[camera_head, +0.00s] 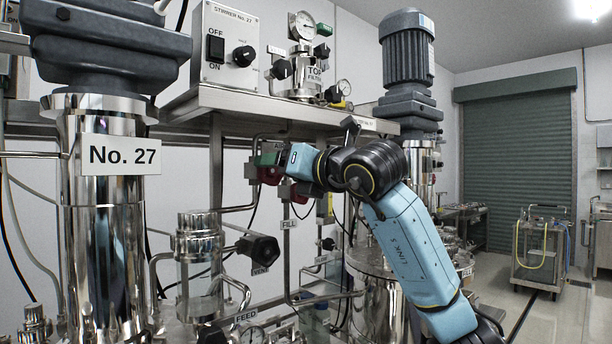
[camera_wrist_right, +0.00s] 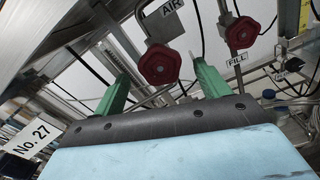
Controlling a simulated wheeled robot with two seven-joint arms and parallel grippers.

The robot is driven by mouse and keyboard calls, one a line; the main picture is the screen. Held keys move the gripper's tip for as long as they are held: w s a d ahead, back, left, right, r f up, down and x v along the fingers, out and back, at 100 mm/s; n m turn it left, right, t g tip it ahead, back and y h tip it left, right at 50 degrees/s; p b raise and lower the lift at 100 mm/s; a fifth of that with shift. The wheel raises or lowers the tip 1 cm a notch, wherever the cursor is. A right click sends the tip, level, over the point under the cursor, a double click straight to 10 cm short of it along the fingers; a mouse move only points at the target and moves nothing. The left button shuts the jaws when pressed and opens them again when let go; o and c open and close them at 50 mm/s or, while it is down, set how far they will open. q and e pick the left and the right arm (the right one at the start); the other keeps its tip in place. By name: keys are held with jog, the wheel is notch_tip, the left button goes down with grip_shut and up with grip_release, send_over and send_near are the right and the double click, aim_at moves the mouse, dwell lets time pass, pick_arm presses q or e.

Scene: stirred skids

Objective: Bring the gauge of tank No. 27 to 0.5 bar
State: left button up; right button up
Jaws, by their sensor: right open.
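The tank column with the No. 27 plate (camera_head: 121,155) stands at the left. My right gripper (camera_head: 268,160) reaches to the red AIR valve knob (camera_head: 270,176). In the right wrist view, the open green fingers of the gripper (camera_wrist_right: 158,68) point towards the AIR knob (camera_wrist_right: 160,63), which appears between their tips; contact cannot be told. The red FILL knob (camera_wrist_right: 242,32) is to the right of the fingers. My left gripper is out of view.
A steel shelf (camera_head: 240,98) above the gripper carries the stirrer No. 27 box (camera_head: 228,48) and a filter with gauges (camera_head: 303,25). A black VENT knob (camera_head: 258,251) is below left of the gripper. A second tank stands behind my right arm.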

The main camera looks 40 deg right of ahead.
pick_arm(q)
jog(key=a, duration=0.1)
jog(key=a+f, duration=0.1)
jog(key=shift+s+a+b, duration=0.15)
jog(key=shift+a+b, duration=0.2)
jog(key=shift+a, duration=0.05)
pick_arm(e)
jog(key=s, duration=0.6)
jog(key=shift+s+d, duration=0.25)
jog(key=shift+s, duration=0.1)
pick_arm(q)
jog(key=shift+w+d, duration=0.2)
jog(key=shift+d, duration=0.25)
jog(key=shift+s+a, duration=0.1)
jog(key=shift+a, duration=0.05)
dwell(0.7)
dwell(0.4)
